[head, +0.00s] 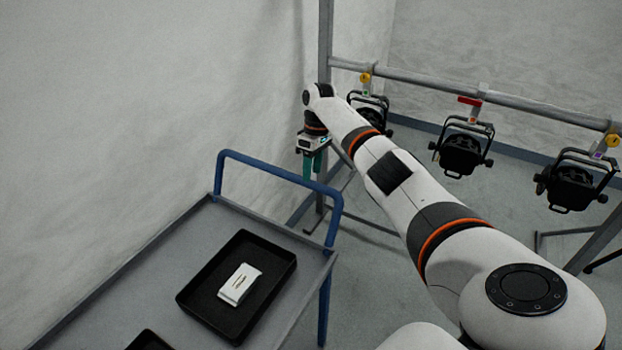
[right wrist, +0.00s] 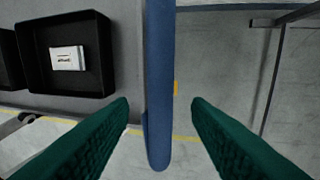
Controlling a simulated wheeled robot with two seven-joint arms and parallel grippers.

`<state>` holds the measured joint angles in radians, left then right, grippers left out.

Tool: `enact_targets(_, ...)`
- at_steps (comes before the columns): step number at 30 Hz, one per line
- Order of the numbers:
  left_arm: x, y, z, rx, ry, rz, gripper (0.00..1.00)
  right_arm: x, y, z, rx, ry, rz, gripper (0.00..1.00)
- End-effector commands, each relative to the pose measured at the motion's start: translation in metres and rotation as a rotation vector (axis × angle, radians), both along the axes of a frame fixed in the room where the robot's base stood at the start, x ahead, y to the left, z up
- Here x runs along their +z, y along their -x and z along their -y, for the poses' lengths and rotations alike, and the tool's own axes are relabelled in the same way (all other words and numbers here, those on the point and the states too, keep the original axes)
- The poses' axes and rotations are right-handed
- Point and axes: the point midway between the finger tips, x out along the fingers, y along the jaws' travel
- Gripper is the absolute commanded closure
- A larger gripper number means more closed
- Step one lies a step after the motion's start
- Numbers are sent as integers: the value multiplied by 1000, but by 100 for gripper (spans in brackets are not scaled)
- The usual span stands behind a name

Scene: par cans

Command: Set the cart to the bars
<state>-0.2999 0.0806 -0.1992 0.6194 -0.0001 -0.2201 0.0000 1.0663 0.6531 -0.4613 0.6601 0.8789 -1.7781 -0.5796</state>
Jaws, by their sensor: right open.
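The cart (head: 165,275) is a grey flat-topped trolley at the lower left of the head view, with a blue tubular handle (head: 268,171) at its far end. My right gripper (head: 312,168) is open, with green fingers pointing down at the handle. In the right wrist view the blue handle (right wrist: 160,70) runs between the two spread fingers (right wrist: 160,108), with a gap on each side; contact is not visible. The grey bars (head: 545,110) stand beyond the cart, to the right. My left gripper is not in view.
A black tray (head: 274,276) on the cart holds a small white box (head: 239,284); part of another black tray (head: 148,342) shows nearer. Several black par cans hang from the bar, including one in the middle (head: 462,153). A pale wall (head: 110,110) flanks the cart's left.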

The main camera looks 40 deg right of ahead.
Motion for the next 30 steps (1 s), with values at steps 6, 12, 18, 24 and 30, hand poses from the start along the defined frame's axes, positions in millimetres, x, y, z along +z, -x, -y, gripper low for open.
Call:
enact_targets(6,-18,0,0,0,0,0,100,46,-5,9,-2,0,7,56)
enact_targets(12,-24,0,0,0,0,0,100,76,-7,14,-1,-1,5,56)
enact_targets(18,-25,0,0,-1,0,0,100,86,-7,16,0,-1,2,56)
enact_targets(24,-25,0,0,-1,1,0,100,86,-7,15,0,0,1,56)
enact_targets(30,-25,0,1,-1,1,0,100,86,-7,15,0,-1,2,56)
